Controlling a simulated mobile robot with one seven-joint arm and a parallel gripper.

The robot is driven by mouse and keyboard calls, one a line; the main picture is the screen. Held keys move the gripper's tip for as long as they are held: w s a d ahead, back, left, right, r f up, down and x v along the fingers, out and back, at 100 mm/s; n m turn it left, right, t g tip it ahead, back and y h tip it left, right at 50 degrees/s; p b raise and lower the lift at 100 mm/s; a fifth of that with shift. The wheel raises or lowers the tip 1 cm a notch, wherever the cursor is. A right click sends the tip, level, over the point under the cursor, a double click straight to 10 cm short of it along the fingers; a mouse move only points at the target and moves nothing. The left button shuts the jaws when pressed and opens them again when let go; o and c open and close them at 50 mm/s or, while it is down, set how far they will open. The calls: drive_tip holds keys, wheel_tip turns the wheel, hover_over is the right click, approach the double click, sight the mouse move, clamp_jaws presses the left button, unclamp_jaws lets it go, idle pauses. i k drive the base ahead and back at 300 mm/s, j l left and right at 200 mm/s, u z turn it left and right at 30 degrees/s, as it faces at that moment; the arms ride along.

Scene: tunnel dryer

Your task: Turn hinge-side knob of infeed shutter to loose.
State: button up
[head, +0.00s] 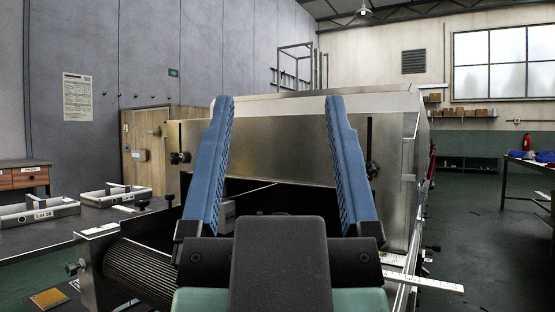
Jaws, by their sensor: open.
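The infeed shutter (280,150) is a brushed metal plate across the front of the tunnel dryer (390,105), above a dark opening. A black knob (180,157) sits at a vertical slot near its left end. Another dark knob (372,170) sits at a slot near its right end, close beside my right finger. I cannot tell which knob is on the hinge side, nor how either is set. My gripper (280,100) is open and empty, its two blue fingers pointing at the shutter and hiding parts of it. No contact with either knob shows.
A ribbed roller (150,272) and a side plate with a small knob (75,267) stand at the lower left. Grey trays (116,195) lie on a dark table at left. A ruler-like strip (425,283) juts out at lower right. Open floor (465,240) lies to the right.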

sight(175, 158)
drive_tip(key=j+z, duration=0.5)
drive_tip(key=j, duration=0.8)
drive_tip(key=k, duration=0.05)
